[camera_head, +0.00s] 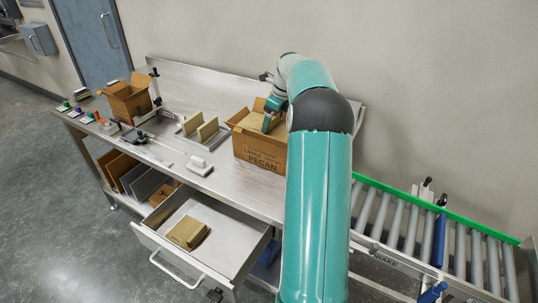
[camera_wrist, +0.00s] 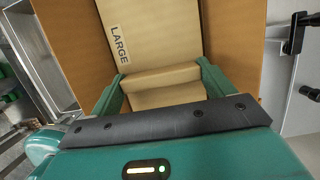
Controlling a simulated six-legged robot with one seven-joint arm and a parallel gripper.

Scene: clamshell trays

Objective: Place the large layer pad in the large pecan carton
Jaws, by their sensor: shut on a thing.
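The large pecan carton (camera_head: 262,151) stands on the bench in the head view with its flaps open, printed "LARGE PECAN". Its brown flap (camera_wrist: 234,40) fills the right of the wrist view. My gripper (camera_head: 268,121) is at the carton's opening. In the wrist view my gripper (camera_wrist: 162,85) is shut on a tan cardboard piece (camera_wrist: 162,77), apparently the layer pad, held between its two green fingers. A tan surface marked "LARGE" (camera_wrist: 150,32) lies just beyond it, inside the carton walls. I cannot tell whether the held piece touches the carton's contents.
A smaller open carton (camera_head: 128,99) stands at the bench's left. A tray with upright tan pads (camera_head: 200,130) and a white device (camera_head: 199,166) sit left of the pecan carton. An open drawer (camera_head: 222,252) holds tan pads. A roller conveyor (camera_head: 430,240) lies right.

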